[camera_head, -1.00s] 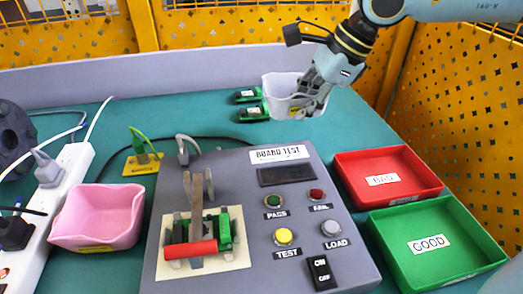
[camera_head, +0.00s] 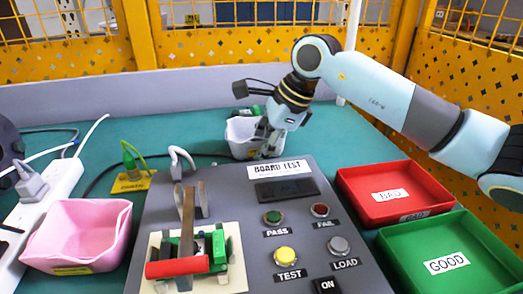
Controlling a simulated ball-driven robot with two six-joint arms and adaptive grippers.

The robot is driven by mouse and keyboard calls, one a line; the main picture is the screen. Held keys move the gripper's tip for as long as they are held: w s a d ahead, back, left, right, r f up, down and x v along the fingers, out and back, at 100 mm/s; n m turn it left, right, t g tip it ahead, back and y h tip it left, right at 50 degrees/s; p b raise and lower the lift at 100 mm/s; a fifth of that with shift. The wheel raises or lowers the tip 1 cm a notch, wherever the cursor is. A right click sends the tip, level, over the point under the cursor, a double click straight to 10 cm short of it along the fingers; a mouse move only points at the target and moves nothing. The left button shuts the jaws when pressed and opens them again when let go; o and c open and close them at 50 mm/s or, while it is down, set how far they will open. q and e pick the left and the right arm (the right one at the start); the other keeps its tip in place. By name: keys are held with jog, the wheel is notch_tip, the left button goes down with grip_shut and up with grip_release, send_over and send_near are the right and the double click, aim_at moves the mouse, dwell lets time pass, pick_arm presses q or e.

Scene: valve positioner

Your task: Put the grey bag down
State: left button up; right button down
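The grey bag (camera_head: 242,137), a light grey open-topped container, is at the back of the green table, just behind the board test box (camera_head: 330,215). It looks upright and down at table level, though its base is partly hidden by the box's back edge. My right gripper (camera_head: 268,148) reaches down at its right side, with the fingers at the bag's right wall. The fingers look closed on that wall, but their tips are small and partly hidden. My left gripper is not in view.
A red BAD tray (camera_head: 398,207) and a green GOOD tray (camera_head: 482,250) stand to the right. A pink container (camera_head: 80,232) and a white power strip (camera_head: 60,178) are at left.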

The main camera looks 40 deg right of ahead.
jog(key=shift+f, duration=0.25)
jog(key=c, duration=2)
grip_release()
jog(key=shift+f, duration=0.15)
jog(key=o, duration=0.5)
